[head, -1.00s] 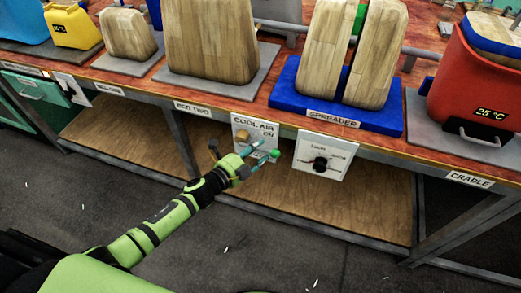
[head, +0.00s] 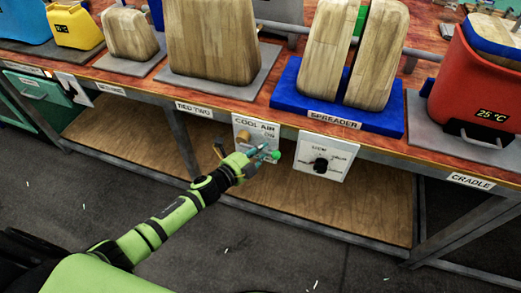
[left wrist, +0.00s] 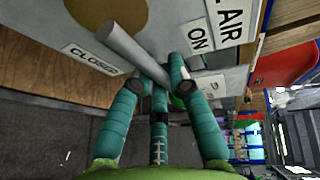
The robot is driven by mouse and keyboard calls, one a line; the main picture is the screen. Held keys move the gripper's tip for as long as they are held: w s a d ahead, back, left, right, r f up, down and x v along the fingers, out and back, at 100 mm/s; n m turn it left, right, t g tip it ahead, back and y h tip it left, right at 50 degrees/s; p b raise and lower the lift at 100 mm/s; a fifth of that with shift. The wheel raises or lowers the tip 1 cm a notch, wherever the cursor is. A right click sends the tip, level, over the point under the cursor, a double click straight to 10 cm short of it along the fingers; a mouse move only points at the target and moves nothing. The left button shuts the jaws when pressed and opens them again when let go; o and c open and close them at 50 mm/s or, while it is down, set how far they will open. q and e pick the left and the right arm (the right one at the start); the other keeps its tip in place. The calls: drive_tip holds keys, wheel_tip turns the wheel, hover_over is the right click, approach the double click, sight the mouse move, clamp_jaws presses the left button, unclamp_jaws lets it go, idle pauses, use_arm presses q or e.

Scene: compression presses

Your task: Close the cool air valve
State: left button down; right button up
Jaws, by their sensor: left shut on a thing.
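The cool air panel (head: 247,121) is a pale plate below the table edge, with a brass knob (head: 243,137). My left gripper (head: 263,153) is at the panel's lower part. The fingers hide part of the handle. A bright green spot (head: 275,155) shows by the fingers in the head view. My right gripper is not in view.
A second panel with a black dial (head: 320,164) hangs just right of the gripper. The table (head: 285,118) carries wooden blocks on a blue SPREADER base (head: 330,117) and a red container (head: 470,80). A wooden lower shelf (head: 340,205) lies beneath.

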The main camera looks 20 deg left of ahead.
use_arm(q)
drive_tip(key=shift+a+f+m+g+y+p, duration=0.15)
drive_tip(key=shift+f+m+g+y+p, duration=0.15)
drive_tip(key=shift+f+m+y+p, duration=0.5)
drive_tip(key=shift+w+a+f+m+y+p, duration=0.1)
drive_tip(key=shift+a+f+m+y+p, duration=0.5)
drive_tip(key=shift+a+m+y, duration=0.85)
drive_tip(key=shift+a+f+m+y+p, duration=0.25)
drive_tip(key=shift+a+f+m+y, duration=0.7)
drive_tip(key=shift+m, duration=1)
drive_tip(key=shift+w+a+f+m+y+p, duration=0.1)
drive_tip(key=shift+a+f+m+y+p, duration=0.45)
drive_tip(key=shift+a+m+y, duration=0.9)
drive_tip(key=shift+d+f+m, duration=0.1)
drive_tip(key=shift+d+m, duration=0.15)
drive_tip(key=shift+d, duration=0.1)
drive_tip(key=c, duration=1.1)
unclamp_jaws()
drive_tip(key=shift+c, duration=0.2)
drive_tip(key=shift+s+d, duration=0.1)
drive_tip(key=shift+s, duration=0.05)
